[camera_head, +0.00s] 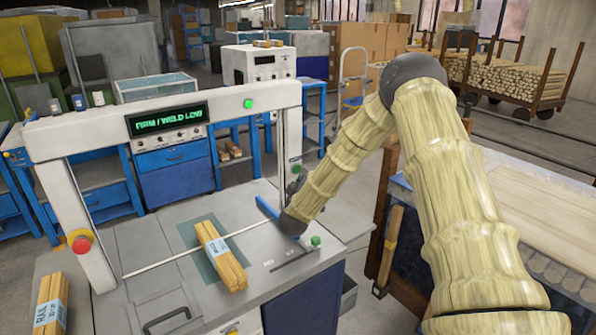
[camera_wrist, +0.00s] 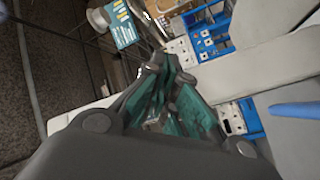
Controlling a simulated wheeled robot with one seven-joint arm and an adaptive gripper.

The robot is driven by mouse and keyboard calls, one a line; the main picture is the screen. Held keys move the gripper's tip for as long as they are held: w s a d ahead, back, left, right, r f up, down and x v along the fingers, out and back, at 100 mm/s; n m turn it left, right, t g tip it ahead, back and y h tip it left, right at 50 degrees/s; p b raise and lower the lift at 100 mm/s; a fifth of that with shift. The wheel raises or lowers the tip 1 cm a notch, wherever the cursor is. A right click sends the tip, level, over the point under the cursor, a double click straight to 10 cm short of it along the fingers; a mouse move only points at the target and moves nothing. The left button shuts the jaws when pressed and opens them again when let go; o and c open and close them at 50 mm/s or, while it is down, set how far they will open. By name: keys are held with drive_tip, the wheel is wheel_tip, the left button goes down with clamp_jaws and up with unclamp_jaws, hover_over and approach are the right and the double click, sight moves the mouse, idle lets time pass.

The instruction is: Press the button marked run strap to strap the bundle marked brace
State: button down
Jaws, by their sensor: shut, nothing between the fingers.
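A bundle of light wooden sticks (camera_head: 220,258) with a pale blue label lies on the machine's table, under the white arch (camera_head: 212,92); its label is too small to read surely. The arch's display (camera_head: 167,118) reads "FIRM / WELD LOW". A green button (camera_head: 315,241) stands at the table's right front, just right of my dark wrist. Other green buttons sit on the arch top (camera_head: 248,103) and its right post (camera_head: 297,169); I cannot read a run strap mark. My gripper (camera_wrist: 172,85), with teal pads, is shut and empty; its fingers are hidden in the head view.
A blue bar (camera_head: 267,207) lies close left of my wrist and shows in the wrist view (camera_wrist: 295,108). A red knob (camera_head: 82,243) is on the left post. A bundle labelled RAIL (camera_head: 50,305) lies at lower left. A wood-topped bench (camera_head: 545,200) stands right.

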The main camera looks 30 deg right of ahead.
drive_tip(key=shift+w, duration=0.15)
drive_tip(key=shift+w+a, duration=0.1)
drive_tip(key=shift+w, duration=0.2)
drive_tip(key=shift+w, duration=0.35)
idle(0.8)
drive_tip(key=shift+s, duration=0.1)
drive_tip(key=shift+s+p, duration=0.3)
drive_tip(key=shift+s, duration=0.4)
drive_tip(key=s, duration=0.1)
drive_tip(key=s+p, duration=0.1)
drive_tip(key=s, duration=0.3)
drive_tip(key=shift+d, duration=0.25)
idle(0.4)
idle(0.6)
